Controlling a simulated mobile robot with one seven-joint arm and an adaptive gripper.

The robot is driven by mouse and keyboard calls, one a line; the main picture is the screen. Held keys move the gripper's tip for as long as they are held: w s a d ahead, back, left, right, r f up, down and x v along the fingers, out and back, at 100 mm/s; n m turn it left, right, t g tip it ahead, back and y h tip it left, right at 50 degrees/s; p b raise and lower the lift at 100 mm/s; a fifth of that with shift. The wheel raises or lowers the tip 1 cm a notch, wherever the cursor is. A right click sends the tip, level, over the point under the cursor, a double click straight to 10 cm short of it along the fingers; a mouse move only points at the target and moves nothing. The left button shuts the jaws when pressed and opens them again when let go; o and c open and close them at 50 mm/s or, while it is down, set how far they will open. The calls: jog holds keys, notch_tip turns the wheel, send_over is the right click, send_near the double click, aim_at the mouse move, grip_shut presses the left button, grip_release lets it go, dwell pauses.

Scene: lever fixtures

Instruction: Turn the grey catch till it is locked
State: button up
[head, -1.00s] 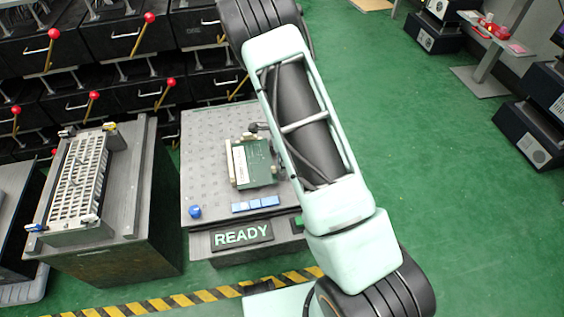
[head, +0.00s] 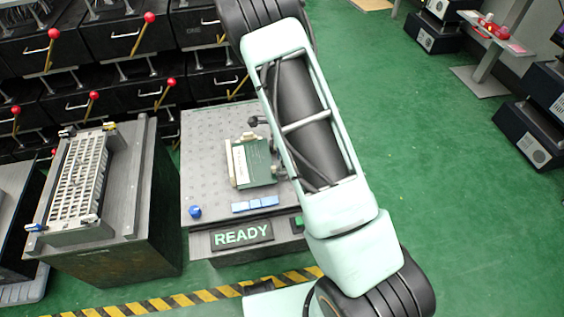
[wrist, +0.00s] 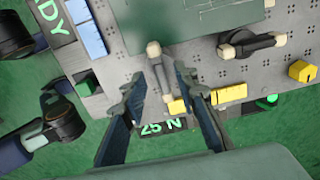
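A dark grey lever with pale ends (wrist: 250,44), which looks like the catch, lies on the grey perforated plate (wrist: 205,65) beside the green board (wrist: 225,15) in the wrist view. A second pale-tipped piece (wrist: 154,52) stands on the plate just beyond my fingertips, roughly in line with the gap between them. My gripper (wrist: 157,86) is open, its two dark fingers apart, with nothing visibly clamped. In the head view the green board (head: 256,163) shows on the bench, and my arm hides my gripper. I cannot tell whether the catch is locked.
The wrist view shows a yellow strip (wrist: 217,97), a yellow block (wrist: 302,70) and a "25 N" label (wrist: 162,127). The head view shows blue blocks (head: 255,204), a blue knob (head: 195,211) and a READY sign (head: 242,235). Green floor (head: 430,150) at right is open.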

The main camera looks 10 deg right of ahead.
notch_tip(320, 180, up, 10)
dwell(0.3)
jog(key=shift+f, duration=0.15)
